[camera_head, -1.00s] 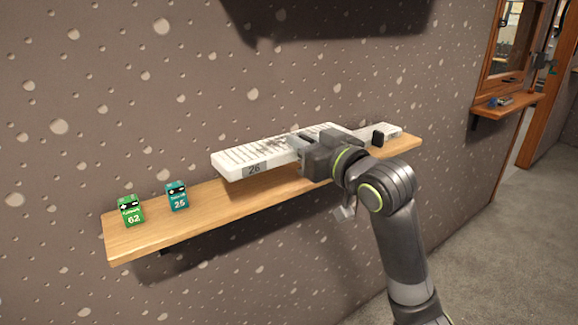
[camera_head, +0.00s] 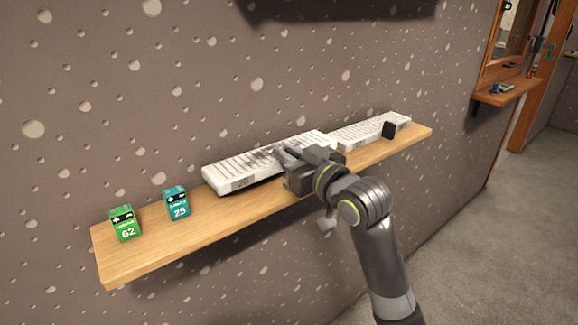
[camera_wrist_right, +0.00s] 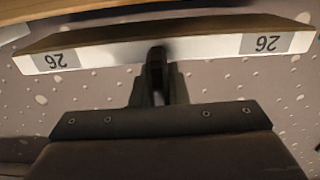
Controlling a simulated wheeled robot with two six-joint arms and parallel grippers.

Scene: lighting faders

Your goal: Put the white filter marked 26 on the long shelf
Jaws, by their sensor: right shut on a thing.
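The white filter marked 26 (camera_head: 225,180) is a long ribbed slab, low over the middle of the long wooden shelf (camera_head: 150,250). I cannot tell whether its underside touches the wood. My right gripper (camera_head: 286,154) is shut on its front long side, near the middle. In the right wrist view the filter's white edge (camera_wrist_right: 200,48) shows two upside-down 26 labels, with the gripper fingers (camera_wrist_right: 157,62) between them. My left gripper is not in view.
A green box marked 62 (camera_head: 125,224) and a teal box marked 25 (camera_head: 176,204) stand at the shelf's left. A speckled wall (camera_head: 120,120) runs behind.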

